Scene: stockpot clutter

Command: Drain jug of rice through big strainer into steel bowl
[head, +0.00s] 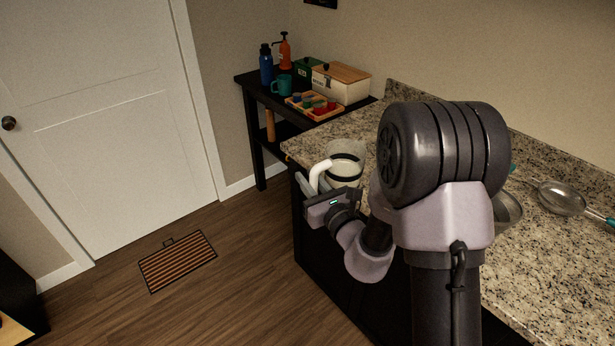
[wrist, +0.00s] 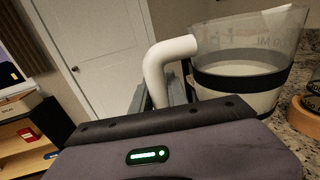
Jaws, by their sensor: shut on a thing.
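A clear jug (head: 345,161) with a white handle (head: 318,177) and a dark band is at the counter's far left edge. In the wrist view the jug (wrist: 245,38) looks upright, with whitish contents in its lower part. My gripper (head: 322,192) is shut on the handle; in the wrist view its fingers (wrist: 165,95) are around the handle's lower part. A steel bowl (head: 509,212) is mostly hidden behind my arm. A mesh strainer (head: 562,198) with a teal handle lies on the counter at the right. I cannot tell whether the jug touches the counter.
The granite counter (head: 545,262) is clear at the front right. A black side table (head: 251,85) beyond holds bottles, a teal mug (head: 281,85), a bread box (head: 340,84) and a wooden tray of small pots. A brown round item (wrist: 304,116) is near the jug. A doormat (head: 178,262) lies on the floor.

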